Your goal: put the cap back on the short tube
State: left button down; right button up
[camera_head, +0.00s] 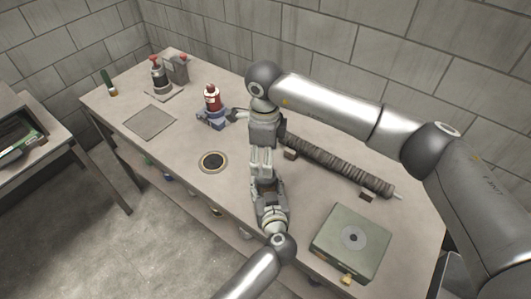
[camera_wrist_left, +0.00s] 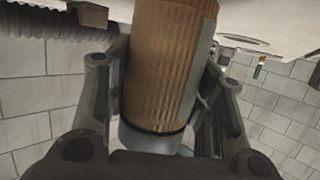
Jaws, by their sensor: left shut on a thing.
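My left gripper (camera_head: 268,190) is shut on a brown ribbed cylinder, which fills the middle of the left wrist view (camera_wrist_left: 168,60). A finger lies on each side of it. The cylinder has a dark ring and a pale grey end at its bottom; its top runs out of the picture. I take it for the short tube, but cannot be sure. In the head view it is mostly hidden by the gripper. My right gripper (camera_head: 262,160) hangs from above, close to the left one; its grip is unclear. I cannot pick out a separate cap.
A long dark corrugated tube (camera_head: 340,165) lies on small blocks (camera_head: 290,154) at right. A green-grey box (camera_head: 351,243) stands in front of it. A red bottle (camera_head: 212,98) stands on a blue-grey holder. A ringed disc (camera_head: 212,162) and a flat mat (camera_head: 150,122) lie left.

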aim_at(265, 187)
jog(key=shift+d+r+m, duration=0.15)
jog(key=shift+r+m, duration=0.25)
jog(key=shift+m, duration=0.2)
jog(key=shift+w+f, duration=0.1)
jog(key=shift+f, duration=3.95)
pick_arm(q)
jog(key=shift+w, duration=0.1)
pick_arm(e)
jog(key=c, duration=1.1)
pick_arm(q)
jog(key=shift+r, duration=0.1)
pick_arm(e)
jog(key=m, duration=0.4)
jog(key=shift+m, duration=0.4)
jog(key=o, duration=1.2)
